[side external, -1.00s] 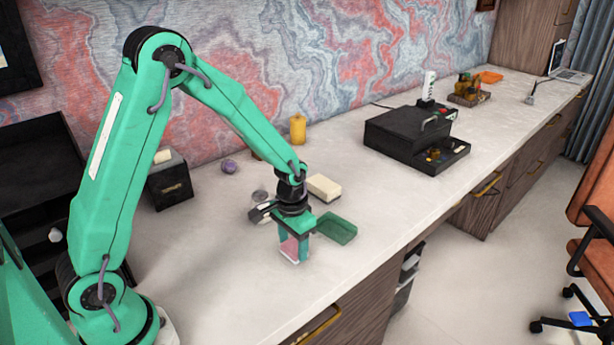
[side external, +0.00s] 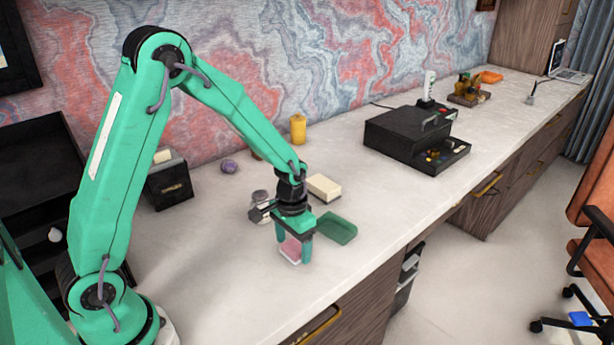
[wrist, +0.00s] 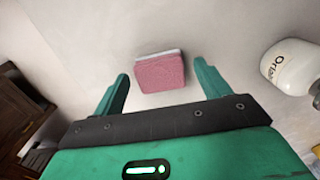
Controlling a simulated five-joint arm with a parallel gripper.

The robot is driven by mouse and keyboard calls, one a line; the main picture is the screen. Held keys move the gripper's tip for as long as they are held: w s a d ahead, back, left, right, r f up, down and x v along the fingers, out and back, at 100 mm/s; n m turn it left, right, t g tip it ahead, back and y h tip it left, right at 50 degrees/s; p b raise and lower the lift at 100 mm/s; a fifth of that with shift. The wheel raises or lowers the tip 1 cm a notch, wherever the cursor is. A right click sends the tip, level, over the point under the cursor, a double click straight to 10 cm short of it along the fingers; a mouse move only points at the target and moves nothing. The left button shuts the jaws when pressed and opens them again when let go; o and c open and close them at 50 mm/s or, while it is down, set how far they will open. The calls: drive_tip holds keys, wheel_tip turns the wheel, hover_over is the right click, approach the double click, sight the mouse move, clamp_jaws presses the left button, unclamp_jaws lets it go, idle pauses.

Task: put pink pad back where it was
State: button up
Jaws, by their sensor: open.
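The pink pad (side external: 291,249) lies on the pale desk top (side external: 345,270) near the front edge, below my gripper. In the wrist view the pad (wrist: 160,73) is a pink block with a white edge on its far side. My gripper (side external: 293,255) points down over the pad. Its two green fingers are open, and in the wrist view (wrist: 162,78) they stand apart on either side of the pad, with a gap at each side. Part of the pad is hidden behind the fingers in the side view.
A green tray-like block (side external: 336,228) lies just right of my gripper, with a cream block (side external: 324,187) behind it. A white bottle (wrist: 293,67) stands close by in the wrist view. A black box (side external: 408,137) with an open drawer is farther right. Desk to the front right is clear.

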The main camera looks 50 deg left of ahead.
sight(291, 249)
wheel_tip(291, 249, up, 12)
idle(0.6)
idle(0.5)
drive_tip(key=s+r+t, duration=0.2)
drive_tip(key=s+r, duration=0.3)
drive_tip(key=s, duration=0.3)
drive_tip(key=s+r+t, duration=0.3)
drive_tip(key=s+r, duration=0.3)
drive_tip(key=s, duration=0.3)
drive_tip(key=shift+d+t, duration=0.3)
drive_tip(key=shift+d, duration=0.05)
